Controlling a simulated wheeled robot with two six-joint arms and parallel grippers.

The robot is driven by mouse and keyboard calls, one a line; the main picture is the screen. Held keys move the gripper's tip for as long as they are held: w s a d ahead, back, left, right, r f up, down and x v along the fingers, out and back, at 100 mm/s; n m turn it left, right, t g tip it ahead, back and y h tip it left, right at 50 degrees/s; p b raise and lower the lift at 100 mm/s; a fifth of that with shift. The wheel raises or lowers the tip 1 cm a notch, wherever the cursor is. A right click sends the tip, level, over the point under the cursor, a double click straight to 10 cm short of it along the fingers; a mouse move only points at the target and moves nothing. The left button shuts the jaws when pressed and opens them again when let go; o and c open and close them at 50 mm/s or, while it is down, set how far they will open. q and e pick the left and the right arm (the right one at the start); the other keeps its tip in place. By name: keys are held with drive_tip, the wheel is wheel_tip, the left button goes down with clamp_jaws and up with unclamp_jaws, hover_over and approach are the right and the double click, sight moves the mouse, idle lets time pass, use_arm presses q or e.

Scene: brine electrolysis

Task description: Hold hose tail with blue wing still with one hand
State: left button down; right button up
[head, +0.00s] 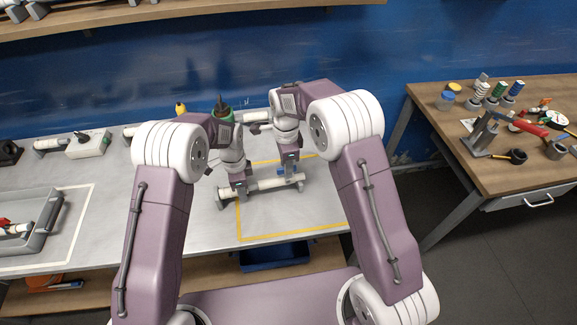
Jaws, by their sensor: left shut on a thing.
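The hose tail (268,184) is a pale tube lying lengthwise across the yellow-outlined area of the grey bench. A little blue shows at its middle, by my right gripper; I cannot tell whether this is the blue wing. My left gripper (234,194) is down at the tube's left end and shut on it. My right gripper (290,172) points down over the tube's right half. Its fingertips are small and partly merged with the tube, so I cannot tell whether they are open or touching it.
A grey tray (38,222) with parts stands at the bench's left. A white box (88,144) and other fittings line the back. A wooden side table (440,117) at the right holds jars and tools. The yellow-outlined area's front (285,222) is clear.

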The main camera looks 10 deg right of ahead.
use_arm(q)
drive_tip(key=c, duration=1)
unclamp_jaws()
use_arm(e)
wheel_tip(320, 180, up, 12)
use_arm(q)
wheel_tip(320, 180, up, 12)
